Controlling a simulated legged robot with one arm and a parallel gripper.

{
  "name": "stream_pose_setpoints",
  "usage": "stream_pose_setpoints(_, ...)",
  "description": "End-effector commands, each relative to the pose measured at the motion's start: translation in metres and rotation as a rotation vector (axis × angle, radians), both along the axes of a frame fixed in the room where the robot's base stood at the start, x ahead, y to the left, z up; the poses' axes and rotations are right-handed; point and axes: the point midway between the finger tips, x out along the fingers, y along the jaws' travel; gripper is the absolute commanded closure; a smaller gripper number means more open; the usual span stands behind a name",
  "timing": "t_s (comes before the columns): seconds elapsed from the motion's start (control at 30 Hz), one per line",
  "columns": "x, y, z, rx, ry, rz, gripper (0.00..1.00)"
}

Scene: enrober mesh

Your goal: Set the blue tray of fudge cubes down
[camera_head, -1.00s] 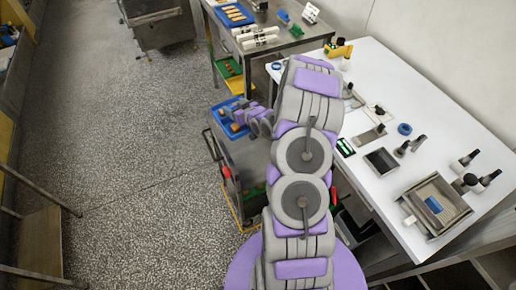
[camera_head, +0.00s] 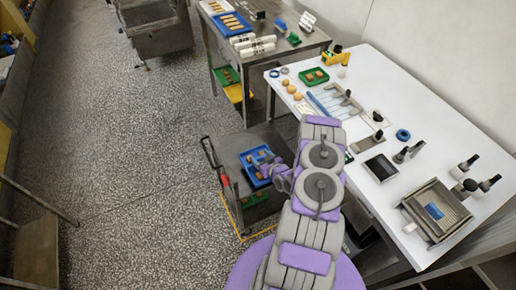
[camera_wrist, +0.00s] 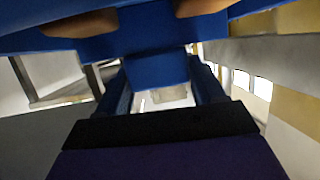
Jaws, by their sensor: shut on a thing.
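The blue tray of fudge cubes (camera_head: 247,160) is at the cart's top, left of my arm in the head view, with brown cubes in it. In the wrist view the blue tray (camera_wrist: 157,70) fills the upper part, with brown cubes (camera_wrist: 85,24) close to the camera. My gripper (camera_wrist: 160,85) is shut on the tray's near edge, its two dark fingers on either side of a blue part. In the head view my gripper (camera_head: 272,167) is at the tray's right side. I cannot tell whether the tray touches the cart top.
The grey cart (camera_head: 228,150) has a handle frame on its left and a green tray lower down. A white table (camera_head: 385,100) with tools, a green tray (camera_head: 314,76) and a blue ring (camera_head: 403,134) stands right. A metal table (camera_head: 290,50) is behind.

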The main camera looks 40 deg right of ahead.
Motion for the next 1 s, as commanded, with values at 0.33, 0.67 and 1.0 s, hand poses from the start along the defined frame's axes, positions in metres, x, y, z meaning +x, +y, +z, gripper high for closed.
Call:
stream_pose_setpoints(0.33,0.065,-0.049,-0.007,-0.006,-0.007,0.003,0.99)
stream_pose_setpoints(0.67,0.107,-0.08,-0.012,-0.003,-0.003,0.001,0.99)
stream_pose_setpoints(1.0,0.114,-0.085,-0.028,0.0,-0.001,-0.001,0.99)
